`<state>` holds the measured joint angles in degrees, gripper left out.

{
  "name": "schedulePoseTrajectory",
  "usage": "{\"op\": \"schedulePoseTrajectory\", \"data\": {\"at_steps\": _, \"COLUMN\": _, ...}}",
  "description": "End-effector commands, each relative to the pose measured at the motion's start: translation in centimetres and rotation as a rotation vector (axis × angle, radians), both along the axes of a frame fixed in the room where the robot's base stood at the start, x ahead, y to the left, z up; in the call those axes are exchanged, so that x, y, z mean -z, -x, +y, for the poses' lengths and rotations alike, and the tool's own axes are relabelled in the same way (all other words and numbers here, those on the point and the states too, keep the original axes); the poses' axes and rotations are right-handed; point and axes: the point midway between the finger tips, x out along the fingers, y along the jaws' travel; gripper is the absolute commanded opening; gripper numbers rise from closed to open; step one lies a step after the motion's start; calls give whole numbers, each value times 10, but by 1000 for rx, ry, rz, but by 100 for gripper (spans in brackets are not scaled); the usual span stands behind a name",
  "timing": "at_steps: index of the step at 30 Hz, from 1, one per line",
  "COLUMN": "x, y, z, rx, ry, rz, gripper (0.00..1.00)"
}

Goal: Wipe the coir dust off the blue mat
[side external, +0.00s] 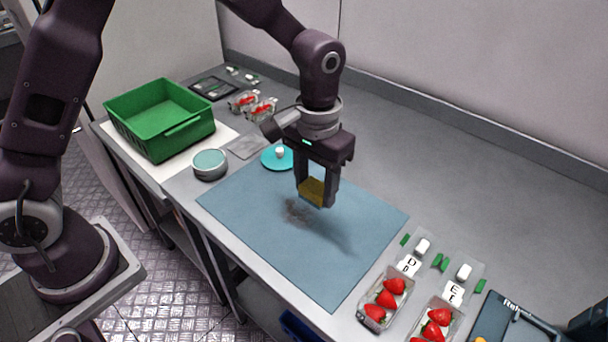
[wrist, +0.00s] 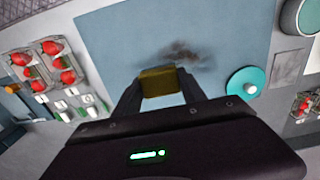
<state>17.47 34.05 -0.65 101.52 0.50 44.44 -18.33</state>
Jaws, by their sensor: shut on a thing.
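The blue mat (side external: 340,275) lies flat on the grey worktop, and it also shows in the wrist view (wrist: 120,35). A dark brown smudge of coir dust (side external: 296,212) sits near its middle; in the wrist view the dust (wrist: 185,53) lies just past the fingertips. My gripper (side external: 316,200) is shut on a yellow sponge (side external: 312,188), which also shows between the fingers in the wrist view (wrist: 160,82). The sponge appears to be held above the mat, beside the dust. A shadow falls on the mat to the right.
A turquoise disc with a white knob (side external: 270,160) is at the mat's far edge. A round tin (side external: 210,166) and a green crate (side external: 150,142) stand left. Strawberry punnets (side external: 372,312) and labelled cards sit at the right. More punnets (side external: 262,112) stand behind.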

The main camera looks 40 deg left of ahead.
Motion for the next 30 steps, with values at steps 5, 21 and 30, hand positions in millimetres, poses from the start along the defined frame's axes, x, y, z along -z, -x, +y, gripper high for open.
{"op": "schedulePoseTrajectory", "data": {"at_steps": 5, "x": 14, "y": 1, "z": 1, "rx": 1, "ry": -1, "rz": 3, "gripper": 16}}
{"op": "schedulePoseTrajectory", "data": {"at_steps": 21, "x": 63, "y": 0, "z": 1, "rx": 1, "ry": 0, "rz": 2, "gripper": 16}}
{"op": "schedulePoseTrajectory", "data": {"at_steps": 30, "x": 76, "y": 0, "z": 23, "rx": -2, "ry": 0, "rz": 1, "gripper": 4}}
